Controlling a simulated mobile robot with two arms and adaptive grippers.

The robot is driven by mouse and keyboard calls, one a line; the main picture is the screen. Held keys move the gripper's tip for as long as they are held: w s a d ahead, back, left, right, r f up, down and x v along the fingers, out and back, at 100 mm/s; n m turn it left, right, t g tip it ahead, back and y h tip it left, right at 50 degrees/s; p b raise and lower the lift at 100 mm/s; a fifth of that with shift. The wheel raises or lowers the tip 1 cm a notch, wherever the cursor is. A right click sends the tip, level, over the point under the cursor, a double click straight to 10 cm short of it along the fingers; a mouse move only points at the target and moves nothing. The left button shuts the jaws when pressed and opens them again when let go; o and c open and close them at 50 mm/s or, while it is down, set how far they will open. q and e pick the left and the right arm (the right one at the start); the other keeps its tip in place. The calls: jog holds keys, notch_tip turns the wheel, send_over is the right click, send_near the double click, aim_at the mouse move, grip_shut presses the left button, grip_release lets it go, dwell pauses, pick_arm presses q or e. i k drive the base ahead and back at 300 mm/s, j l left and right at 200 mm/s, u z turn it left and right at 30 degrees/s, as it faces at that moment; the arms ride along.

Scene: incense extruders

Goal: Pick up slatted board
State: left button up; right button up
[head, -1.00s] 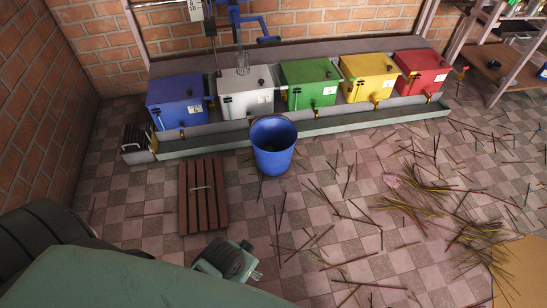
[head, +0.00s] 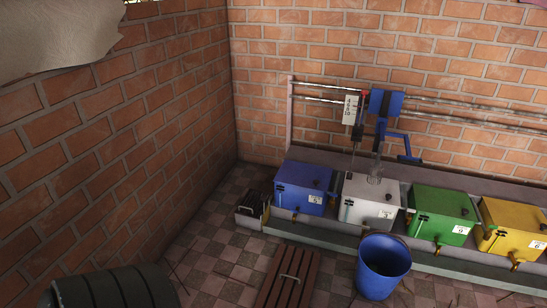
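Neither of my grippers shows in the head view, so nothing is seen touching the board.
A blue bucket (head: 382,267) stands just right of the board. Behind are a blue box (head: 303,187), a white box (head: 369,201), a green box (head: 441,215) and a yellow box (head: 513,229) in a grey trough. A dark ribbed drum (head: 117,289) is at the lower left.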

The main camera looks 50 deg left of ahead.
aim_at(288, 255)
jog(key=u, duration=1.35)
